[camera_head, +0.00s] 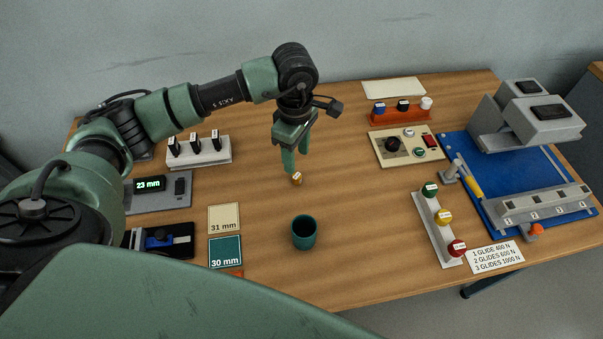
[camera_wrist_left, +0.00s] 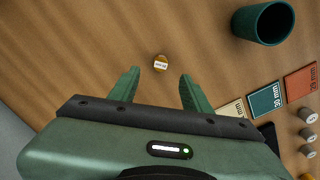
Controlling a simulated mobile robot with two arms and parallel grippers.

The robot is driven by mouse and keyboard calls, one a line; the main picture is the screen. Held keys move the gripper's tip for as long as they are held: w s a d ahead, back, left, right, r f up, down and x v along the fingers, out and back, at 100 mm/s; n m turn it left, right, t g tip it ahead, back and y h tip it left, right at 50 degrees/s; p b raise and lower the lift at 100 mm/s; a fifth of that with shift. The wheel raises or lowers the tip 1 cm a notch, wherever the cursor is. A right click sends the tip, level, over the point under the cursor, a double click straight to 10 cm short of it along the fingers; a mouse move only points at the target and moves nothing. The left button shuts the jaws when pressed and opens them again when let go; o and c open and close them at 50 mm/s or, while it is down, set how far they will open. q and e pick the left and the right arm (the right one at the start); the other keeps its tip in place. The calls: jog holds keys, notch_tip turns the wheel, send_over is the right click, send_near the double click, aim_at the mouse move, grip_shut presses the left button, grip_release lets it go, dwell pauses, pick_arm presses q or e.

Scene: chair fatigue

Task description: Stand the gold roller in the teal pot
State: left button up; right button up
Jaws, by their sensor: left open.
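The gold roller (camera_head: 297,179) is a small gold piece with a white label, on the wooden table. It also shows in the left wrist view (camera_wrist_left: 160,62), just beyond the fingertips and roughly centred between them. The teal pot (camera_head: 304,232) stands upright on the table, nearer to me than the roller; its visible inside looks empty. It is at the upper right of the left wrist view (camera_wrist_left: 263,22). My left gripper (camera_head: 296,162) points down close above the roller. Its fingers (camera_wrist_left: 160,76) are open with nothing between them. My right gripper is not in view.
Colored cards (camera_head: 224,219) lie left of the pot. A white rack (camera_head: 198,151) with black-topped pieces stands behind them. A white strip (camera_head: 437,225) with green, yellow and red knobs lies right. Table around the roller is clear.

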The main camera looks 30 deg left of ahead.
aim_at(297, 176)
pick_arm(q)
notch_tip(297, 176, down, 6)
jog(key=shift+s+f+p, duration=0.1)
jog(key=shift+f+p, duration=0.1)
jog(key=shift+p, duration=0.95)
jog(key=shift+f, duration=0.6)
jog(key=c, duration=0.9)
grip_shut()
